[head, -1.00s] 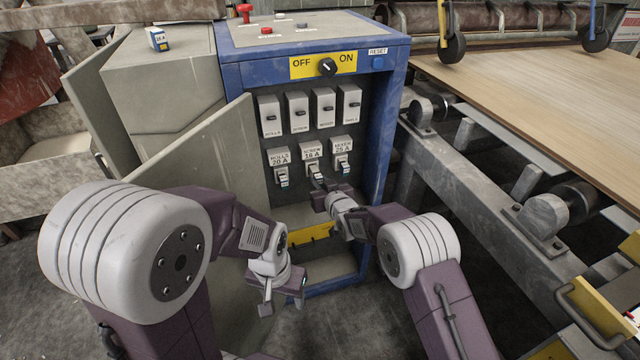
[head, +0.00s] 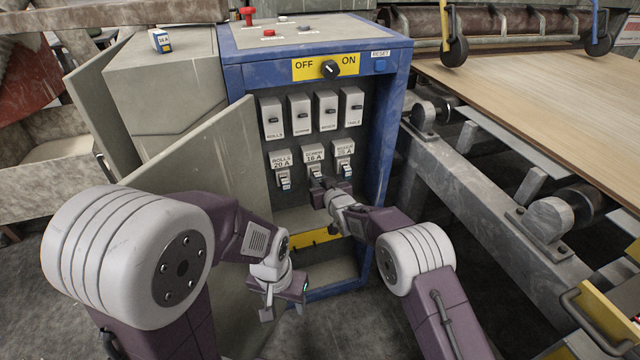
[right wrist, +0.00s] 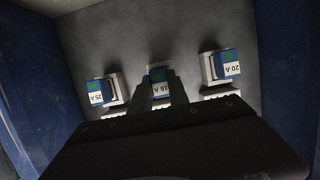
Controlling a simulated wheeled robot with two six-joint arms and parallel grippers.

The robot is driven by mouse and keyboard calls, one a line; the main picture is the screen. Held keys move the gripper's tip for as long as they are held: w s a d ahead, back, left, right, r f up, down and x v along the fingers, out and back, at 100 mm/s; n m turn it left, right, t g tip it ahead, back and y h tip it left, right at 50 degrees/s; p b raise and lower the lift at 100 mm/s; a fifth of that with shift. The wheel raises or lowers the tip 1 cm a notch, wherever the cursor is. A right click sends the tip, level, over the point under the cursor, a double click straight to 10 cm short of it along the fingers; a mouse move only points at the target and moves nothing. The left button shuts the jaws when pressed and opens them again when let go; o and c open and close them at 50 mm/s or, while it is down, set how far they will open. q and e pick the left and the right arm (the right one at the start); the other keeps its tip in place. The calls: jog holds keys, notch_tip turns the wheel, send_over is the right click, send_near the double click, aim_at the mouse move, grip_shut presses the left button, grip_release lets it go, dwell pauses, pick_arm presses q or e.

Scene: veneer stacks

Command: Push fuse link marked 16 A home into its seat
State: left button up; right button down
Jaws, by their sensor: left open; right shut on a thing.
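The fuse link marked 16 A (right wrist: 158,76) is a blue block with a white label, in the middle of the row in the right wrist view. In the head view it sits at the middle seat (head: 312,153), labelled 16 A, mostly hidden by my right gripper (head: 318,186). My right gripper (right wrist: 160,97) is shut on this link, one finger on each side. I cannot tell how deep the link sits. My left gripper (head: 283,303) is open and empty, low in front of the cabinet door.
Fuse links marked 20 A (right wrist: 229,64) and 25 A (right wrist: 94,93) flank the held link closely. The grey cabinet door (head: 225,160) stands open at left. A rotary switch (head: 330,69) is above. A blue-and-white block (head: 160,41) lies on the grey box at left.

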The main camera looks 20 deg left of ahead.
jog(key=shift+w+a, duration=0.3)
jog(key=shift+w, duration=0.1)
jog(key=c, duration=1.2)
grip_release()
jog(key=p+v, duration=0.3)
jog(key=v, duration=0.6)
